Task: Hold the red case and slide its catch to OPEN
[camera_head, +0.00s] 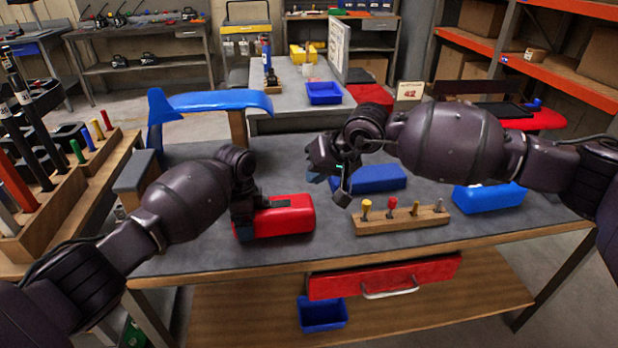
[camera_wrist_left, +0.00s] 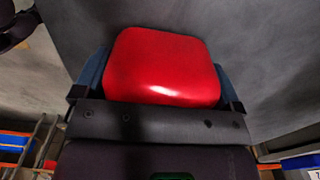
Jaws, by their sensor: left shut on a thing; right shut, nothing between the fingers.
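The red case (camera_head: 287,217) lies on the grey workbench top, left of its middle. My left gripper (camera_head: 246,230) is shut on its left end. In the left wrist view the red case (camera_wrist_left: 163,68) sits between the two blue-grey fingers of my left gripper (camera_wrist_left: 160,85). A small dark strip on the case's upper face shows in the head view; whether it is the catch, and its setting, I cannot tell. My right gripper (camera_head: 334,186) is shut and empty, above the bench to the right of the case and apart from it.
A blue case (camera_head: 378,180) lies behind my right gripper, and another blue case (camera_head: 488,197) is at the right. A wooden block with coloured pegs (camera_head: 402,221) stands near the front edge. A red drawer (camera_head: 384,278) hangs below. A wooden tool rack (camera_head: 66,196) stands left.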

